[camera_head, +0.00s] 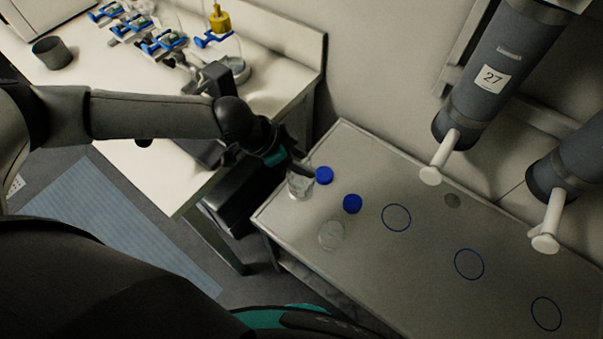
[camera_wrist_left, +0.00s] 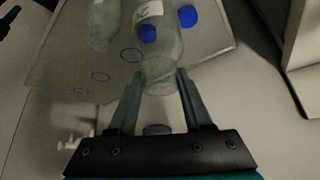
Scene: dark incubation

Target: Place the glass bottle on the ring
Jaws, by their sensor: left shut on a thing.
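A clear glass bottle (camera_head: 299,187) is between the fingers of my left gripper (camera_head: 295,165), at the left end of the grey table (camera_head: 300,215). In the left wrist view the bottle (camera_wrist_left: 165,62) shows between both fingers of the gripper (camera_wrist_left: 160,76), which is shut on it. I cannot tell whether its base touches the table. Three thin blue rings are marked in a row on the table: a near ring (camera_head: 396,217), a middle ring (camera_head: 469,264) and a far ring (camera_head: 546,313). The bottle is left of all of them. My right gripper is not in view.
A second clear bottle (camera_head: 331,235) stands near the table's front edge. Two blue caps (camera_head: 324,175) (camera_head: 352,204) show near the bottles. Grey cylinders (camera_head: 490,80) hang over the table's back. A white bench (camera_head: 140,180) with glassware and a dark cup (camera_head: 52,53) is at left.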

